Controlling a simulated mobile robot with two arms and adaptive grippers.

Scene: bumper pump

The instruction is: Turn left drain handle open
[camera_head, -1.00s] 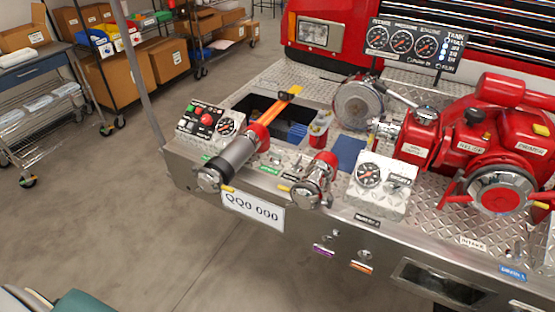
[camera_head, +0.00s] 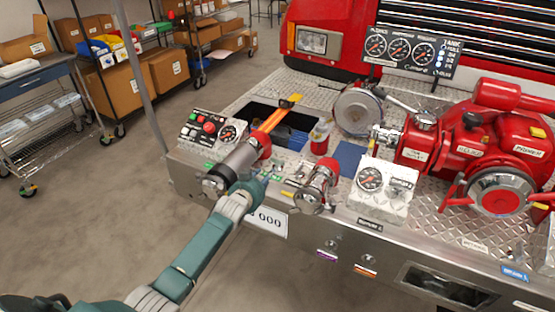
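I cannot read a drain label. Two small knobs sit on the steel front face, the left one (camera_head: 330,244) by a purple label and the right one (camera_head: 366,260) by an orange label. The left outlet (camera_head: 222,165), a grey cylinder with a red band and a long nozzle, stands above the bumper edge; the right outlet (camera_head: 317,184) is a shorter metal fitting. My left gripper (camera_head: 258,180) is at the front end of the left outlet, largely hidden by its own wrist. I cannot tell whether it touches anything. My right gripper is not in view.
A gauge panel with buttons (camera_head: 210,130) stands left of the left outlet, and a second gauge box (camera_head: 383,186) stands right of the other outlet. A red pump (camera_head: 470,145) fills the right. A grey pole (camera_head: 135,70) rises at the left. Floor in front is open.

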